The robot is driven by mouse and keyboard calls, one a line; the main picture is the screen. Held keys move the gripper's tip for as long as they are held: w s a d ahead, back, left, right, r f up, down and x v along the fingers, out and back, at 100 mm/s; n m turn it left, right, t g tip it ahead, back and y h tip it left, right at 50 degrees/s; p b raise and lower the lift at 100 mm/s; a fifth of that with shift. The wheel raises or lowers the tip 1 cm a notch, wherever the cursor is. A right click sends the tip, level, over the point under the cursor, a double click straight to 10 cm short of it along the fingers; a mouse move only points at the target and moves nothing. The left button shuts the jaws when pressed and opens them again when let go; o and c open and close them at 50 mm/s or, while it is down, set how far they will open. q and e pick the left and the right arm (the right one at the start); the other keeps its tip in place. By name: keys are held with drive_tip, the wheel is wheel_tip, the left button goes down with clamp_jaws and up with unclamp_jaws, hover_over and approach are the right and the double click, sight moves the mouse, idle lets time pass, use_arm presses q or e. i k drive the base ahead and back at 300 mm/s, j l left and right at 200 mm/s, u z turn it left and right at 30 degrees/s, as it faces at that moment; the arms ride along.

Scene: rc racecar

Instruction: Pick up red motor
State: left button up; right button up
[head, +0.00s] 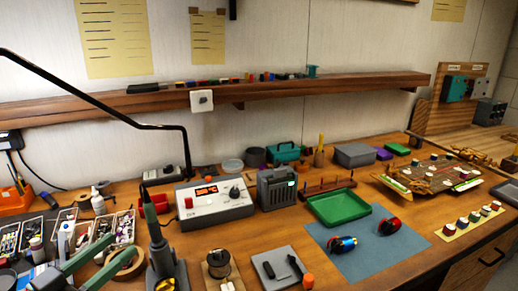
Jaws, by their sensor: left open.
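The red motor (390,226), a small can with a dark end, lies on the right part of a blue-grey mat (375,262). A blue motor (342,244) lies to its left on the same mat. My left gripper (118,249) is at the lower left, with two green fingers spread apart and nothing seen between them. It is far to the left of the red motor and apart from it. My right gripper is not in view.
A soldering iron stand (165,262), a wire spool (219,266) and a grey pad with a dark tool (279,267) stand between my left gripper and the mat. A green tray (338,207) sits behind the mat. A yellow strip with several knobs (468,223) lies right.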

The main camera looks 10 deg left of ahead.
sight(387, 227)
drive_tip(key=k, duration=1)
